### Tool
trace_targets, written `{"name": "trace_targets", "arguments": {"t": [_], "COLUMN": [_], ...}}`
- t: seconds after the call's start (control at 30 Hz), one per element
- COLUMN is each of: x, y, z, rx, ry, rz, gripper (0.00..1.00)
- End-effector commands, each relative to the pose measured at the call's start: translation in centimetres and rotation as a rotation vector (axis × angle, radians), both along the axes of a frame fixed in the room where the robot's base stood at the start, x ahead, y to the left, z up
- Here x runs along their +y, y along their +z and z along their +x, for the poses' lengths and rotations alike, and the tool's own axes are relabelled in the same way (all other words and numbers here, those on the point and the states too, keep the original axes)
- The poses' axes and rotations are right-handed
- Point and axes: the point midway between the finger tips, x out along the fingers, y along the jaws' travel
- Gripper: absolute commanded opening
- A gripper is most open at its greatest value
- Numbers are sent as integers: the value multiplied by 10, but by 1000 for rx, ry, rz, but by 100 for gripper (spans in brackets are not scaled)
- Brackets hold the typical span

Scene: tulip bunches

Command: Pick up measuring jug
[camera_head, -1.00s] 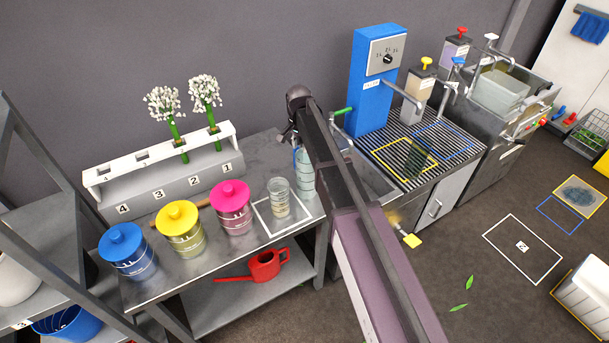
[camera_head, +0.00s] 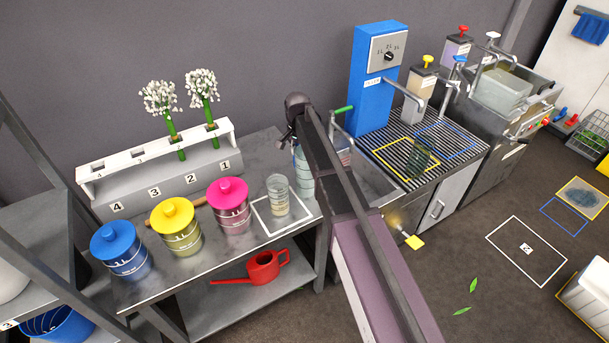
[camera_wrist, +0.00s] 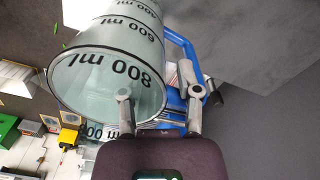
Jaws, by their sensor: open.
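The measuring jug (camera_wrist: 110,68) is a clear cylinder with black volume marks and a blue handle (camera_wrist: 182,42). It fills the upper left of the wrist view. In the head view the jug (camera_head: 302,172) stands at the right end of the grey bench, partly hidden behind my arm. My gripper (camera_wrist: 155,82) is open. Its left finger overlaps the jug's 800 ml end in the wrist view and its right finger overlaps the blue handle. I cannot tell whether either finger touches. In the head view my arm mostly hides the gripper.
A smaller glass beaker (camera_head: 278,196) stands in a white outlined square left of the jug. Pink (camera_head: 228,205), yellow (camera_head: 175,225) and blue (camera_head: 122,248) lidded jars stand further left. A sink and a blue dispenser (camera_head: 376,80) are right of the bench.

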Motion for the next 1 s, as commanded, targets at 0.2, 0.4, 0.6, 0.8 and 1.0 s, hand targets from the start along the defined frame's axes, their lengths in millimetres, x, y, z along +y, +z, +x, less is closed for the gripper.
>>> {"name": "trace_targets", "arguments": {"t": [0.2,0.4,0.6,0.8,1.0], "x": [0,0,0,0,0], "y": [-9,-9,-9,-9,-9], "z": [0,0,0,0,0], "rx": [0,0,0,0,0], "ry": [0,0,0,0,0], "rz": [0,0,0,0,0], "gripper": [44,44,44,41,0]}}
